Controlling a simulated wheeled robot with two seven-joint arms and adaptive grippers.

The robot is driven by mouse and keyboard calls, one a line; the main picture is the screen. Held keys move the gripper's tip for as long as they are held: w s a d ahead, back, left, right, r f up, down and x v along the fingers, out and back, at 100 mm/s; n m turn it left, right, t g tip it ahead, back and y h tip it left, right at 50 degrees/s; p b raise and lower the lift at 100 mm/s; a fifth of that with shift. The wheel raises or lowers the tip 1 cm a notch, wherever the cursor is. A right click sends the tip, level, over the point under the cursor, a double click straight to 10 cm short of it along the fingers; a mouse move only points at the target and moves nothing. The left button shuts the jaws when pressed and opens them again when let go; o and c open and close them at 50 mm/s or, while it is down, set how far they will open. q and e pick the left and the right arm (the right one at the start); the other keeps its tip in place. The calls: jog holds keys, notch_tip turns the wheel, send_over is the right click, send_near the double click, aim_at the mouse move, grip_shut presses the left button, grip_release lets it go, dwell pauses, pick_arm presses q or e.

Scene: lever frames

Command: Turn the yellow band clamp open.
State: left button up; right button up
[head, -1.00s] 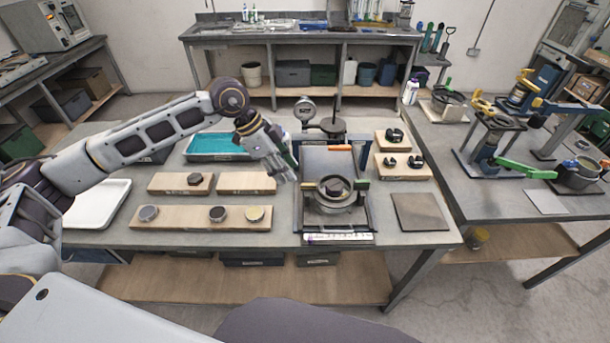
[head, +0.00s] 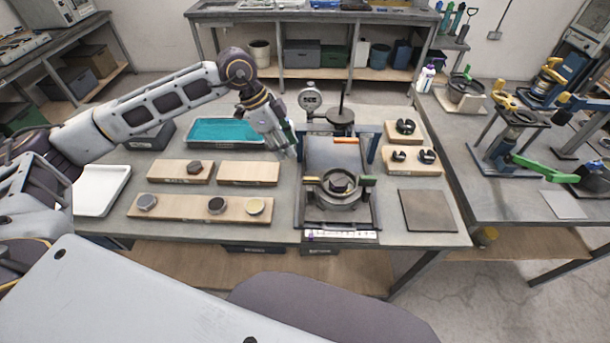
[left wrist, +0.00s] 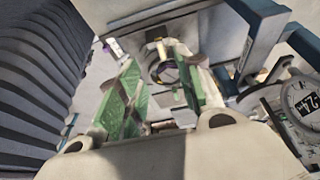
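A round metal fixture (head: 338,190) with a ring-shaped clamp stands at the front of the middle workbench. A small yellow lever piece (head: 311,179) is at the ring's left and a green one (head: 368,181) at its right. My left gripper (head: 291,150) hangs behind and left of the ring, apart from it. In the left wrist view my left gripper (left wrist: 155,62) has its green-padded fingers spread with nothing held, and the ring (left wrist: 166,70) shows beyond and between them. The yellow piece is too small to make out there. My right gripper is not in view.
Blue posts and a dial gauge (head: 310,98) stand behind the ring. Wooden blocks with knobs (head: 180,208) lie left of it, near a teal tray (head: 225,132). Blocks with black clips (head: 412,168) and a bare grey plate (head: 428,212) are on the right.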

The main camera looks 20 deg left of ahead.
aim_at(306, 178)
pick_arm(q)
jog(key=p+x, duration=0.2)
jog(key=x, duration=1.1)
jog(key=shift+w+d+f, duration=0.1)
jog(key=shift+d+f, duration=0.1)
jog(key=shift+f, duration=0.1)
grip_shut()
